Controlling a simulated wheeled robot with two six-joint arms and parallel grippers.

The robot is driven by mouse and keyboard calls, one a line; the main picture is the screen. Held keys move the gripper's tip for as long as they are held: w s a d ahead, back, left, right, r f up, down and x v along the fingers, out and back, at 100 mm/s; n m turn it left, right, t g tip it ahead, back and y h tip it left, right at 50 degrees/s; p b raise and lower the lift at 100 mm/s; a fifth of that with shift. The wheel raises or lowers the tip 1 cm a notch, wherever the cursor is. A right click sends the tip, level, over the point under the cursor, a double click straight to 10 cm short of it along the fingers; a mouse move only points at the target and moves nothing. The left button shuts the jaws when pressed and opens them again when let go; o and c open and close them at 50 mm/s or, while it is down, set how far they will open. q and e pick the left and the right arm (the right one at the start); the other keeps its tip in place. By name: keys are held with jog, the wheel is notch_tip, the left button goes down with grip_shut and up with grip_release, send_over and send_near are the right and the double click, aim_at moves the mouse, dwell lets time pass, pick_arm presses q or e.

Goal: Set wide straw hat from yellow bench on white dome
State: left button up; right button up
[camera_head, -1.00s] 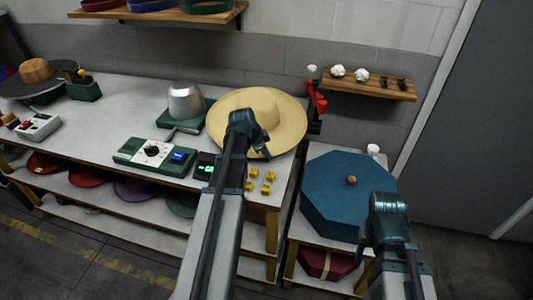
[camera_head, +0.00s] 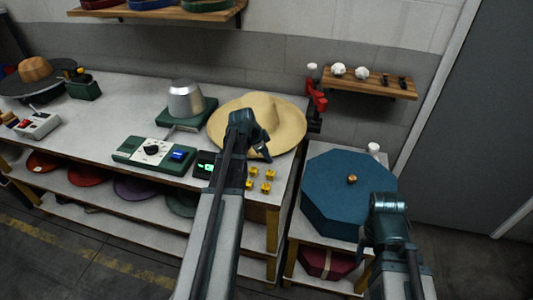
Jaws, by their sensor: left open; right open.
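The wide straw hat (camera_head: 285,116) sits brim down at the right end of the bench (camera_head: 100,118), which has yellow legs and a pale top. My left gripper (camera_head: 262,148) is open over the hat's near brim, its arm hiding part of the brim. I cannot tell whether the fingers touch the brim. A silver-grey dome (camera_head: 185,100), the nearest match to the white dome, stands bare on a green base left of the hat. My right gripper (camera_head: 385,204) is open and empty in front of the blue octagonal box; its fingertips are hard to make out.
A green control box (camera_head: 153,152) and several small yellow blocks (camera_head: 253,172) lie near the bench's front edge. The blue box (camera_head: 345,190) stands on a lower stand at right. A wooden shelf (camera_head: 365,84) juts from the wall. A dark-brimmed hat (camera_head: 35,72) is at far left.

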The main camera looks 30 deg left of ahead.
pick_arm(q)
jog(key=shift+r, duration=0.1)
jog(key=p+v, duration=1.2)
jog(key=v, duration=0.1)
jog(key=shift+r, duration=0.25)
jog(key=shift+s+a, duration=0.1)
jog(key=s+d+f+n+g, duration=0.1)
jog(key=s+d+g, duration=0.1)
jog(key=d, duration=0.7)
jog(key=s+d+f+n+g, duration=0.1)
jog(key=s+d, duration=0.1)
jog(key=d, duration=0.8)
jog(key=s+d+n+g+y, duration=0.2)
jog(key=s+d+n+y, duration=0.1)
jog(key=s+d, duration=0.8)
jog(key=d, duration=0.3)
jog(key=shift+f, duration=0.35)
